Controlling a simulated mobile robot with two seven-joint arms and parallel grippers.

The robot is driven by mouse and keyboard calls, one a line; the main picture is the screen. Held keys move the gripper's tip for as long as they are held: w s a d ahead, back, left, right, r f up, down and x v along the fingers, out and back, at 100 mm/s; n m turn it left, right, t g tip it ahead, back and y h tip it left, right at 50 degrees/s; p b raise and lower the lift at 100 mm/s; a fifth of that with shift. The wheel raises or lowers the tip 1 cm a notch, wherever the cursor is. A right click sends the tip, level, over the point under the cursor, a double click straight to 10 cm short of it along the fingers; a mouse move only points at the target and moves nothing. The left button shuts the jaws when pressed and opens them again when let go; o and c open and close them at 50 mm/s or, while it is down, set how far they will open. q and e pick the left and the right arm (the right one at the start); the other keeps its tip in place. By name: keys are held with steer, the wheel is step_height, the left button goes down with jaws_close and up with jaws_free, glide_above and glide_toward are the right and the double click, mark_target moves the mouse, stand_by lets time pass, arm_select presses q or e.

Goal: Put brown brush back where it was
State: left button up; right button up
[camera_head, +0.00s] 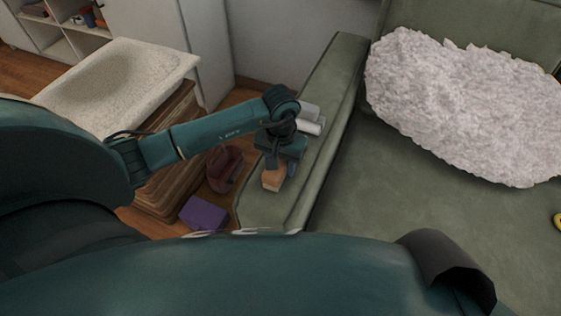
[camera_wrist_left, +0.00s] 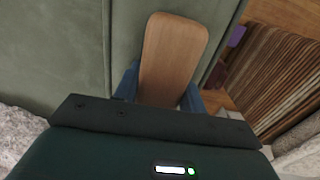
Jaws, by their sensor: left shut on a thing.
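The brown brush (camera_head: 272,180) has a smooth wooden back and pale bristles underneath. It is in my left gripper (camera_head: 282,167), over the armrest (camera_head: 325,115) of the green sofa. In the left wrist view the brush's wooden back (camera_wrist_left: 172,50) sticks out between the blue fingers of the left gripper (camera_wrist_left: 160,92), which are shut on it. Whether the bristles touch the armrest I cannot tell. My right gripper is not in view.
White rolled items (camera_head: 310,122) lie on the armrest behind the gripper. A fluffy white throw (camera_head: 465,105) covers part of the sofa. A purple box (camera_head: 203,216) and a dark red item (camera_head: 225,168) are on the floor beside a wooden stand with a white speckled basin (camera_head: 120,85).

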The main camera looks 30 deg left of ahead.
arm_select(q)
steer(key=o, duration=1)
steer(key=shift+c, duration=0.2)
